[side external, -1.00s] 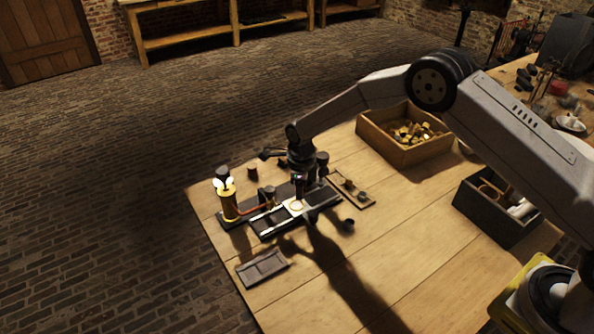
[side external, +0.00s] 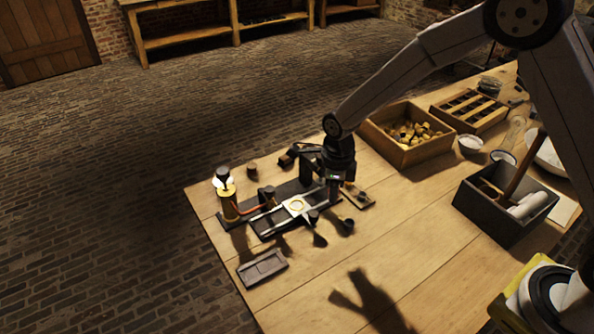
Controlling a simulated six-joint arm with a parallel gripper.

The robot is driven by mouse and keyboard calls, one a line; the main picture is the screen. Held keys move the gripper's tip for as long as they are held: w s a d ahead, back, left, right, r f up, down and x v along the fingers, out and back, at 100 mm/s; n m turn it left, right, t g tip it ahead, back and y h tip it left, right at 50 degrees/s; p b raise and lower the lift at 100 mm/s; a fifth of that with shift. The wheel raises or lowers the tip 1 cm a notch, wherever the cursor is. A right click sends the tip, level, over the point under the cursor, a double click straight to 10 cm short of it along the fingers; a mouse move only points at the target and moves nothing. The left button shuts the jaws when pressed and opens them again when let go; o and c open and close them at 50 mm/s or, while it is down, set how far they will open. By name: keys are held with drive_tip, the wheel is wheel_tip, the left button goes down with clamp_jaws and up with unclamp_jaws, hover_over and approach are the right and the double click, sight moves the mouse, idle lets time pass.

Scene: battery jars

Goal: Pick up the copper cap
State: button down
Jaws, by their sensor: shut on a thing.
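My gripper (side external: 333,194) points down at the right end of the dark device board, beside the small wooden tray (side external: 357,196). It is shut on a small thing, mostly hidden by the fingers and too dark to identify. I cannot make out the copper cap clearly. I cannot tell whether the held thing touches the board or tray.
A brass cylinder (side external: 229,205) with a lit top stands at the left. A wooden box (side external: 403,158) and a dark toolbox (side external: 487,221) stand rightward.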

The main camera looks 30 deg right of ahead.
drive_tip(key=shift+s+d+r, duration=0.1)
drive_tip(key=shift+s+r, duration=0.2)
drive_tip(key=shift+s, duration=0.45)
drive_tip(key=s+a+f+n, duration=0.1)
drive_tip(key=s+a+n, duration=0.3)
drive_tip(key=a+n, duration=0.3)
drive_tip(key=s+a+n, duration=0.5)
drive_tip(key=a+n, duration=0.3)
drive_tip(key=n, duration=0.3)
drive_tip(key=shift+s+a+f, duration=0.25)
drive_tip(key=shift+f, duration=0.1)
drive_tip(key=w+a+f, duration=0.2)
drive_tip(key=w, duration=0.1)
drive_tip(key=w+a+f, duration=0.2)
drive_tip(key=w+f, duration=0.1)
drive_tip(key=w, duration=0.1)
drive_tip(key=w+a+f, duration=0.2)
drive_tip(key=w+f, duration=0.1)
drive_tip(key=w, duration=0.1)
drive_tip(key=shift+w+f, duration=0.15)
drive_tip(key=shift+f, duration=0.1)
drive_tip(key=shift+w+a+f, duration=0.2)
drive_tip(key=shift+w+f, duration=0.15)
drive_tip(key=shift+f, duration=0.05)
